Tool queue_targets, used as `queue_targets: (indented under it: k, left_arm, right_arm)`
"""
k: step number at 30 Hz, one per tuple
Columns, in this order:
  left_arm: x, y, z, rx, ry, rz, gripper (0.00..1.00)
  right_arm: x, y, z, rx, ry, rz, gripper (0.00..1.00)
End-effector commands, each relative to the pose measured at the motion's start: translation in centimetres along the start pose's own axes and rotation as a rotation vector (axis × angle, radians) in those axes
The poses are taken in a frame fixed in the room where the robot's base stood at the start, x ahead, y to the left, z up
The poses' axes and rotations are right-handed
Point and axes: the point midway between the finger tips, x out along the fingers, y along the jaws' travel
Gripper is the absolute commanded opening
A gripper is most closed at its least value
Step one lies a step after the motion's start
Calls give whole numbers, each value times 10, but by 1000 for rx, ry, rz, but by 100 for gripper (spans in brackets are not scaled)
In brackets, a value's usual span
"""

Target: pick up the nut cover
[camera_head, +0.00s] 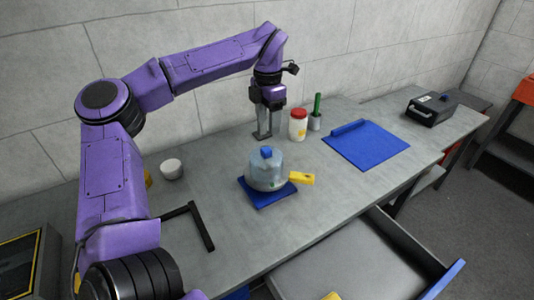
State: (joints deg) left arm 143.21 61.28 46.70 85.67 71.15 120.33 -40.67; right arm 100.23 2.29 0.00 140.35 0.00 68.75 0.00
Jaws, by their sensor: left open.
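No part is clearly marked as the nut cover, and I cannot tell for sure which one it is. A grey-blue round device (264,172) with a blue cap (266,152) on top stands on a blue mat (262,197) on the bench. A small white round cup-like piece (172,168) sits to its left near the wall. My right gripper is out of view.
A white jar with a red lid (298,125) and a cup with a green-handled tool (315,118) stand right of the gripper. A blue board (366,147), a black case (431,108), a yellow tag (301,179) and a black bracket (202,228) lie about. An open drawer (350,260) juts out in front.

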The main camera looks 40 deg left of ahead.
Motion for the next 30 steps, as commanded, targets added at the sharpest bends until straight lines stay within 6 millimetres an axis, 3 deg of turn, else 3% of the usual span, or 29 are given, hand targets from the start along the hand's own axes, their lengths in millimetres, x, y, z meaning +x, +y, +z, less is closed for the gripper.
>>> queue_targets:
  k: [16,25,26,30]
  left_arm:
    - [87,4,-2,1,4,-2,60]
    - [98,4,-1,0,0,-1,60]
    - [98,4,-1,0,0,-1,53]
    - [98,4,-1,0,0,-1,8]
  right_arm:
    - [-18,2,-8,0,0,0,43]
    - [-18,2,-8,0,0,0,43]
    - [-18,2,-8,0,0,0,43]
    - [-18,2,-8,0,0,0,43]
